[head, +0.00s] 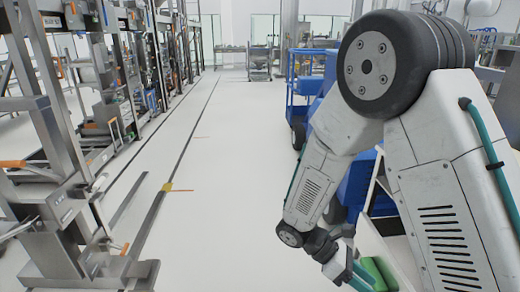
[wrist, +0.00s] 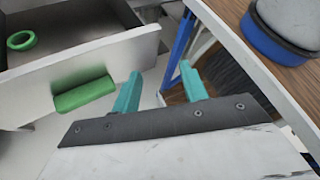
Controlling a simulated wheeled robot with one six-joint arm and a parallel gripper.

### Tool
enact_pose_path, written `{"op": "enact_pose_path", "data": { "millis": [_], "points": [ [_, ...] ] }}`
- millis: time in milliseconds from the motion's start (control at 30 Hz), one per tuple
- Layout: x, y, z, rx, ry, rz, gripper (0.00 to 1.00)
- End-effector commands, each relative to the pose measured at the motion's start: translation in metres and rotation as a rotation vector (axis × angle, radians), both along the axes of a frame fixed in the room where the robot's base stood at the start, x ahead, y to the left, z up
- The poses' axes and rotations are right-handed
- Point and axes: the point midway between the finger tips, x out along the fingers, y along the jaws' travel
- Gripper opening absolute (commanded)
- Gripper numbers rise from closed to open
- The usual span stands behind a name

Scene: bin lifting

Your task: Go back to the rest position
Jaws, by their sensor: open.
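My gripper (wrist: 160,80) is open, its two teal fingers apart with nothing between them in the wrist view. In the head view my gripper (head: 348,272) hangs low at the bottom right, at the end of my bent arm. A green cylindrical handle (wrist: 84,94) is fixed on the white front of an open drawer (wrist: 90,57), just left of the fingers and apart from them. In the head view a green piece (head: 382,272) shows right beside my gripper.
A green ring (wrist: 21,40) lies in the drawer. A grey and blue rounded object (wrist: 285,28) sits on a wooden top. A blue cart (head: 305,88) stands behind my arm. Metal racks (head: 60,190) line the left; the white floor (head: 215,130) between is clear.

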Motion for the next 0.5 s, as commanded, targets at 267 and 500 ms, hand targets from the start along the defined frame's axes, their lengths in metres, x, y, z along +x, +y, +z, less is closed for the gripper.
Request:
{"op": "enact_pose_path", "data": {
  "millis": [267, 500],
  "points": [
    [-0.033, 0.000, 0.076, 0.075, -0.411, -0.417, 0.44],
    [-0.063, 0.000, 0.128, 0.151, -0.692, -0.754, 0.44]
  ]
}}
